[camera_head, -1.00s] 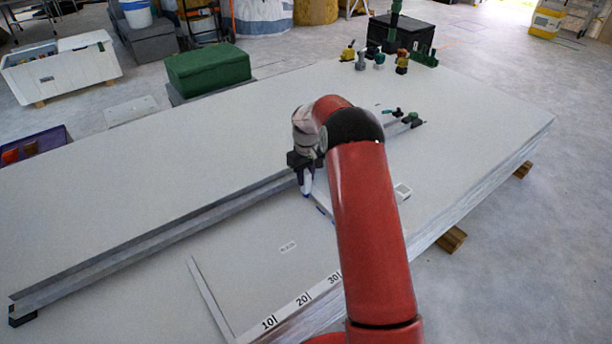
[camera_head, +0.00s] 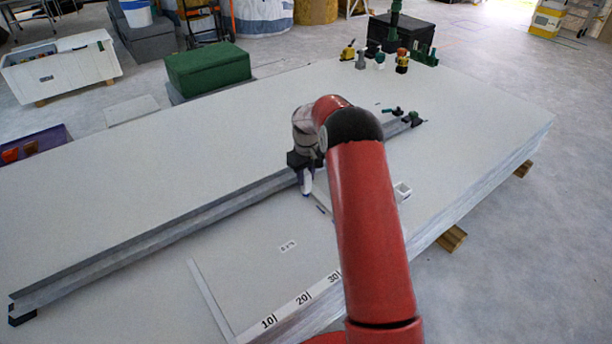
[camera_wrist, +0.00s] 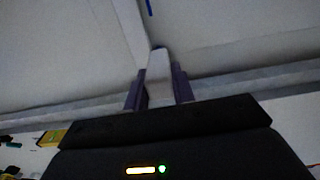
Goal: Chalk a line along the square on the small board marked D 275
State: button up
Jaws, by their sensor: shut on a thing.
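My gripper (camera_head: 305,172) is shut on a pale chalk stick (camera_head: 307,187), which points down over the board just in front of the metal rail. The chalk also shows between the dark fingers in the wrist view (camera_wrist: 159,66). A pale strip, apparently the square (camera_wrist: 130,22), runs away from beside the chalk tip; my arm hides much of it in the head view. A short blue mark (camera_head: 321,210) lies beside the strip. The board (camera_head: 250,270) carries a small label (camera_head: 288,246), too blurred to read. I cannot tell whether the chalk touches the board.
A numbered scale (camera_head: 301,299) lies along the front edge. Several small tools (camera_head: 378,60) stand at the back. The panel's left part is clear.

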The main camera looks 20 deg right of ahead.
jog(key=shift+s+f, duration=0.1)
jog(key=shift+s+d+b, duration=0.15)
jog(key=shift+s+d, duration=0.05)
jog(key=shift+s, duration=0.3)
jog(key=shift+s+d+b, duration=0.15)
jog(key=shift+s, duration=0.3)
jog(key=shift+s+d, duration=0.1)
jog(key=shift+s+d, duration=0.3)
jog(key=shift+s, duration=0.6)
jog(key=shift+s, duration=0.1)
jog(key=shift+s+d+b, duration=0.35)
jog(key=shift+s+b, duration=0.1)
jog(key=shift+s, duration=0.4)
jog(key=shift+s, duration=0.1)
jog(key=shift+s+d, duration=0.3)
jog(key=shift+s, duration=0.5)
jog(key=shift+s, duration=0.1)
